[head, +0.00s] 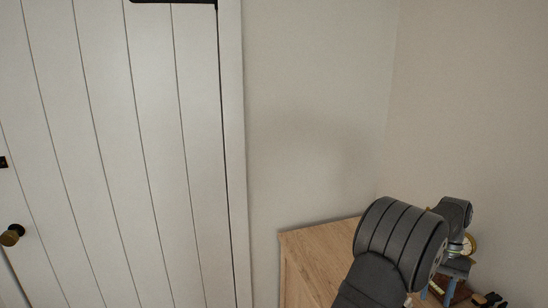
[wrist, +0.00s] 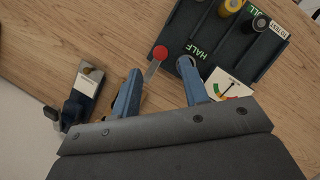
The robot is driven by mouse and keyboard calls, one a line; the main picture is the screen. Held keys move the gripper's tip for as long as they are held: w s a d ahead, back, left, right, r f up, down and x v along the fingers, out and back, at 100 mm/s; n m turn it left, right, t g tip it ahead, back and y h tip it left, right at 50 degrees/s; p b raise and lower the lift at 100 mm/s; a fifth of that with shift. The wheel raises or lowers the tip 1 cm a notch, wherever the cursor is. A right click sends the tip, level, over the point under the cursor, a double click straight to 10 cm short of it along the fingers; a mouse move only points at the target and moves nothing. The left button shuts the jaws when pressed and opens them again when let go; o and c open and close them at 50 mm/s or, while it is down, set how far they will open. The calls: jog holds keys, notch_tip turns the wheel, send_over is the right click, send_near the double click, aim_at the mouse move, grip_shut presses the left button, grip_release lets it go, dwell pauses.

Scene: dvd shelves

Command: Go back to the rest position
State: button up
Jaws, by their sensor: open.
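My gripper (wrist: 160,70) shows in the wrist view with its two blue fingers spread apart and nothing held between them. It is over a wooden top (wrist: 75,35). A red round knob on a thin metal strip (wrist: 159,52) shows between the fingertips; I cannot tell whether a finger touches it. In the head view my arm reaches over the wooden cabinet (head: 310,250) at the lower right, and the blue fingers are partly seen at the bottom edge, largely hidden by the arm.
A dark tray (wrist: 205,27) labelled HALF and TO TEST holds yellow and black cylinders, likely batteries. A white dial card (wrist: 228,86) lies by the right finger. A small dark device (wrist: 82,95) lies left.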

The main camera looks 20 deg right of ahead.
jog(key=x, duration=0.4)
jog(key=shift+a+f, duration=0.1)
jog(key=shift+f, duration=0.15)
jog(key=n+h, duration=0.1)
jog(key=n, duration=0.1)
jog(key=n+g, duration=0.1)
jog(key=n, duration=0.2)
jog(key=shift+w+a+h, duration=0.1)
jog(key=shift+a+h, duration=0.05)
jog(key=shift+h, duration=0.25)
jog(key=n, duration=0.2)
jog(key=n+h, duration=0.1)
jog(key=n, duration=0.1)
jog(key=shift+a+h, duration=0.15)
jog(key=shift+h, duration=0.15)
jog(key=n+h, duration=0.1)
jog(key=n, duration=0.1)
jog(key=n+h, duration=0.1)
jog(key=n, duration=0.2)
jog(key=shift+a, duration=0.2)
jog(key=shift+a+n+t+h, duration=0.1)
jog(key=shift+n+t+h, duration=0.45)
jog(key=shift+n, duration=1.55)
